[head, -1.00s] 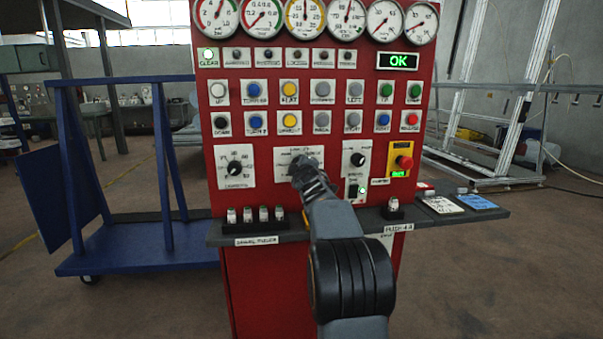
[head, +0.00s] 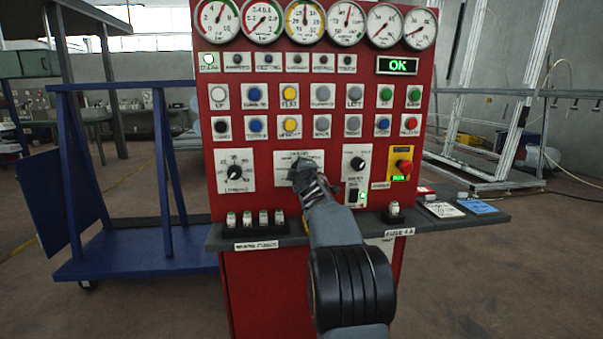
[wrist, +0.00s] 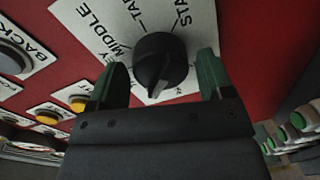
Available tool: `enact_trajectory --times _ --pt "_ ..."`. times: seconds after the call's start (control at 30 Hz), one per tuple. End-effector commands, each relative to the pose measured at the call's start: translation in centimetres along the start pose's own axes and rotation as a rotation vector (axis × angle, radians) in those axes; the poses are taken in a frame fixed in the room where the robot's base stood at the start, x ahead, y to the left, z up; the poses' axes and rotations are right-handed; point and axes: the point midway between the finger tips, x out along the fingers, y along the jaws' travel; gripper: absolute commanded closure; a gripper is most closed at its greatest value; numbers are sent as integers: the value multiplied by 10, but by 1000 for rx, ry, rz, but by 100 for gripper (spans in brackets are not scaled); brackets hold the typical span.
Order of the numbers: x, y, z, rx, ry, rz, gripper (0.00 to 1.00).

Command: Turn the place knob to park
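The place knob (wrist: 158,62) is black and round with a raised ridge, on a white label plate (wrist: 112,14) in the wrist view. Its ridge points toward the bottom of that picture. The words MIDDLE and parts of others show around it; I cannot read a park mark. My gripper (wrist: 162,76) is open, with one green finger on each side of the knob and a gap visible on both sides. In the head view my gripper (head: 306,170) is in front of the knob's plate (head: 283,160) and mostly hides the knob.
The red panel (head: 205,150) holds gauges and rows of buttons. A dial (head: 235,172) is left of the plate; a small knob (head: 358,164) and a red emergency button (head: 404,166) are to its right. A grey shelf (head: 330,226) with small fuses juts out below.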

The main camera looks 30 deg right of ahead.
Motion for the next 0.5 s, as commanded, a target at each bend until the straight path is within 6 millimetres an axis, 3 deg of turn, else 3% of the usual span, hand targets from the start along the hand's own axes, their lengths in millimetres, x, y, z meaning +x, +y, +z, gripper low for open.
enact_trajectory --times 0.33,0.5 --pt "-1 0 0 0 0 0 18" --pt "-16 -1 0 0 0 2 18"
